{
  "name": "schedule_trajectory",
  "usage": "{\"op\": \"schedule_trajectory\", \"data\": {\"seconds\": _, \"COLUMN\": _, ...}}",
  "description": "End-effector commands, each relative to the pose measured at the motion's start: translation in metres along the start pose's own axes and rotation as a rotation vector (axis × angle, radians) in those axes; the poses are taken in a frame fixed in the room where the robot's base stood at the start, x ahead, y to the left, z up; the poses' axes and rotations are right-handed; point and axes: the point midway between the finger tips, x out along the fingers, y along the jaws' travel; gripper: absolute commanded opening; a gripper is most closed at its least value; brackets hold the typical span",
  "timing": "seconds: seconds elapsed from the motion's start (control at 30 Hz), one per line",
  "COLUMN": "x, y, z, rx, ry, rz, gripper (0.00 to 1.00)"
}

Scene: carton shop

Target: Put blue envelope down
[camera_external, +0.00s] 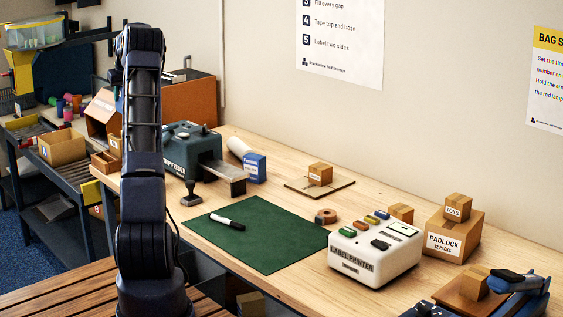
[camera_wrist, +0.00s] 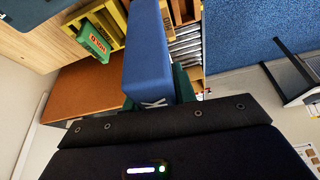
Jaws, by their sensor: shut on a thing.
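The blue envelope (camera_wrist: 147,55) shows in the wrist view as a long blue shape with a white cross mark near its lower end. My gripper (camera_wrist: 157,94) is shut on it, with a dark green finger part visible beside its lower end. The envelope points away from my wrist. In the external view my arm stands upright at the left, and neither my gripper nor the envelope can be made out there.
In the wrist view rollers (camera_wrist: 187,48), a yellow rack (camera_wrist: 108,18) and a green labelled box (camera_wrist: 95,42) lie beyond. In the external view the bench holds a green mat (camera_external: 250,245) with a marker (camera_external: 227,221), a label printer (camera_external: 373,255) and cartons (camera_external: 453,235).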

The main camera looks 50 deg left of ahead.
Motion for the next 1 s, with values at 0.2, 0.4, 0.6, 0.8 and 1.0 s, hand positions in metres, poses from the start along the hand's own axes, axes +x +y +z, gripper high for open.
{"op": "schedule_trajectory", "data": {"seconds": 0.2, "x": -0.029, "y": 0.079, "z": 0.054, "rx": 0.117, "ry": 0.000, "rz": 0.051, "gripper": 0.02}}
{"op": "schedule_trajectory", "data": {"seconds": 0.4, "x": -0.055, "y": 0.142, "z": 0.111, "rx": 0.225, "ry": -0.001, "rz": 0.096, "gripper": 0.02}}
{"op": "schedule_trajectory", "data": {"seconds": 0.6, "x": -0.083, "y": 0.197, "z": 0.174, "rx": 0.335, "ry": -0.002, "rz": 0.141, "gripper": 0.02}}
{"op": "schedule_trajectory", "data": {"seconds": 0.8, "x": -0.112, "y": 0.243, "z": 0.243, "rx": 0.448, "ry": -0.002, "rz": 0.188, "gripper": 0.02}}
{"op": "schedule_trajectory", "data": {"seconds": 1.0, "x": -0.142, "y": 0.279, "z": 0.317, "rx": 0.566, "ry": -0.003, "rz": 0.236, "gripper": 0.02}}
